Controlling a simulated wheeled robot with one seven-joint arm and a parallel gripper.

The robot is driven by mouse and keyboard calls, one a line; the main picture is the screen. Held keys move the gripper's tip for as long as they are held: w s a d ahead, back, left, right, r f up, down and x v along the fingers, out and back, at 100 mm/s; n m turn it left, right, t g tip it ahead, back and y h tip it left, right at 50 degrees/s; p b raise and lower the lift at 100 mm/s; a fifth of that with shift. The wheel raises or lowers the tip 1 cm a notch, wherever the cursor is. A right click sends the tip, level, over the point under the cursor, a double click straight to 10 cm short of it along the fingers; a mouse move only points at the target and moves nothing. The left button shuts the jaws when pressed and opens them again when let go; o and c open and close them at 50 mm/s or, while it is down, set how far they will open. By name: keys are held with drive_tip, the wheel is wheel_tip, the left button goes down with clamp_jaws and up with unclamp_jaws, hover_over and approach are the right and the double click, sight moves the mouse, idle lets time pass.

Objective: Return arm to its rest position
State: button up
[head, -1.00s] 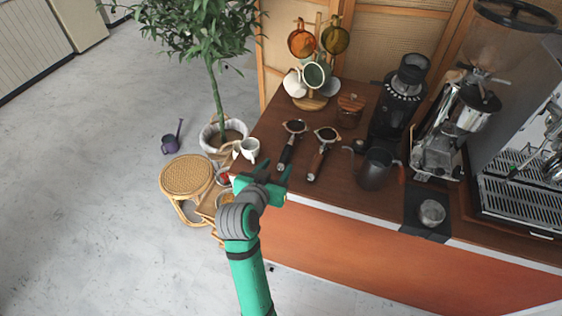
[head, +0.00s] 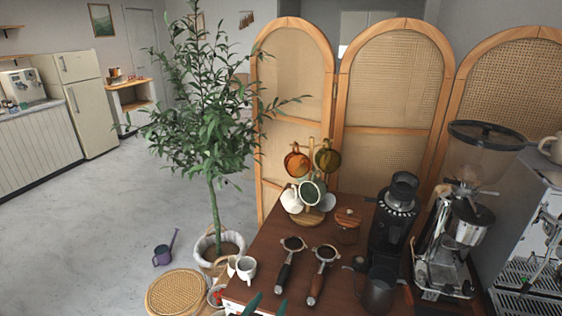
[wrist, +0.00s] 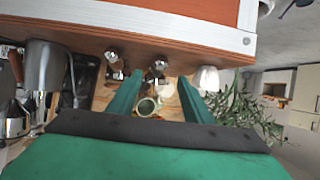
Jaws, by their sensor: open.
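My gripper (head: 264,305) shows only as two green fingertips at the bottom edge of the head view, at the front edge of the wooden counter (head: 330,286). The rest of my arm is out of that view. In the wrist view my gripper (wrist: 160,97) has its two green fingers spread apart, with nothing held between them. The counter (wrist: 170,55) looks turned over in this view, with its edge above the fingers. A cup hanging on the mug stand (wrist: 147,106) shows in the gap, beyond the fingers.
Two portafilters (head: 289,262) (head: 321,272), a white cup (head: 246,268), a black grinder (head: 392,222) and a dark pitcher (head: 378,291) stand on the counter. A potted plant (head: 215,130) and a woven stool (head: 176,293) are at the left. Open floor (head: 95,220) lies further left.

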drive_tip(key=s+f+n+t+y, duration=0.1)
drive_tip(key=s+f+n+y, duration=0.25)
drive_tip(key=s+f, duration=1.1)
drive_tip(key=s+d+r+t, duration=0.1)
drive_tip(key=s+r, duration=0.1)
drive_tip(key=s, duration=0.9)
drive_tip(key=s+d+r, duration=0.2)
drive_tip(key=s+r, duration=0.1)
drive_tip(key=s, duration=0.8)
drive_tip(key=shift+d+t, duration=0.25)
drive_tip(key=shift+t, duration=0.15)
drive_tip(key=shift+r, duration=0.1)
drive_tip(key=c, duration=0.4)
